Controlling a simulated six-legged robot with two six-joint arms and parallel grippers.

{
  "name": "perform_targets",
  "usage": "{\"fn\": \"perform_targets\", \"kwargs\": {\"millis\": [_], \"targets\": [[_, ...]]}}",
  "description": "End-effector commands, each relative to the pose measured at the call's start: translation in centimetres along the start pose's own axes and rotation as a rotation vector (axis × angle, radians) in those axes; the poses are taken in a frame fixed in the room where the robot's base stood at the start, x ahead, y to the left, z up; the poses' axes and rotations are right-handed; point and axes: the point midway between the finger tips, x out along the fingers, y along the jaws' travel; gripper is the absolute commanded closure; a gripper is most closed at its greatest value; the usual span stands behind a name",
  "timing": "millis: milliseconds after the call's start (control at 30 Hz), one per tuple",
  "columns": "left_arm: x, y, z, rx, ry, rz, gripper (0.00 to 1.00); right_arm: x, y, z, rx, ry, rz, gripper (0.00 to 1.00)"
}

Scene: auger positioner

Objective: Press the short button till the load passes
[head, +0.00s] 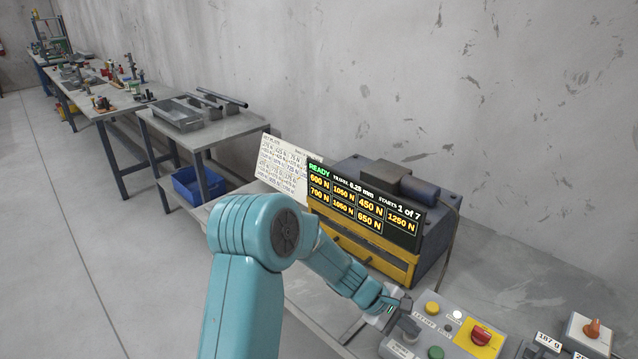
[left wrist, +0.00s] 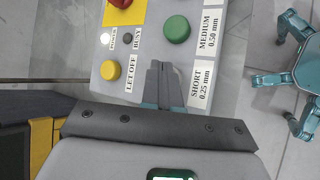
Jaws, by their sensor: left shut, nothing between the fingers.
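The grey control panel (head: 458,330) stands at the lower right. In the left wrist view its label reads SHORT 0.25 mm (left wrist: 201,84); the short button itself is hidden behind my fingers. A green button (left wrist: 177,29) sits by the MEDIUM 0.50 mm label, and a yellow button (left wrist: 110,70) by LET OFF. My left gripper (left wrist: 163,80) is shut and empty, its tips over the panel beside the SHORT label; I cannot tell whether they touch. In the head view the gripper (head: 405,322) is at the panel's left end. The display (head: 363,208) shows READY, 0.25 mm, STARTS 1 of 7 and several N values.
A red button (head: 481,334) on a yellow plate is on the panel. The BUSY lamp (left wrist: 136,43) looks dark. A black and yellow machine (head: 390,262) stands behind the display. A white sheet of values (head: 284,168) stands left of it. A box with an orange knob (head: 590,334) lies right.

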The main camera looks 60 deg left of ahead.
Motion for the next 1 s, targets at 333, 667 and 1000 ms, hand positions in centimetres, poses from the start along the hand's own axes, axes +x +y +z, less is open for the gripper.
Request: {"fn": "perform_targets", "kwargs": {"millis": [333,667,1000], "targets": [[0.3,-0.2,-0.2,0.000,0.000,0.000,1.00,0.4,0.1,0.0,0.000,0.000,0.000,0.57],[-0.1,0.1,0.1,0.000,0.000,0.000,1.00,0.0,0.0,0.0,0.000,0.000,0.000,0.57],[-0.7,0.5,0.5,0.000,0.000,0.000,1.00,-0.4,-0.1,0.0,0.000,0.000,0.000,0.57]]}}
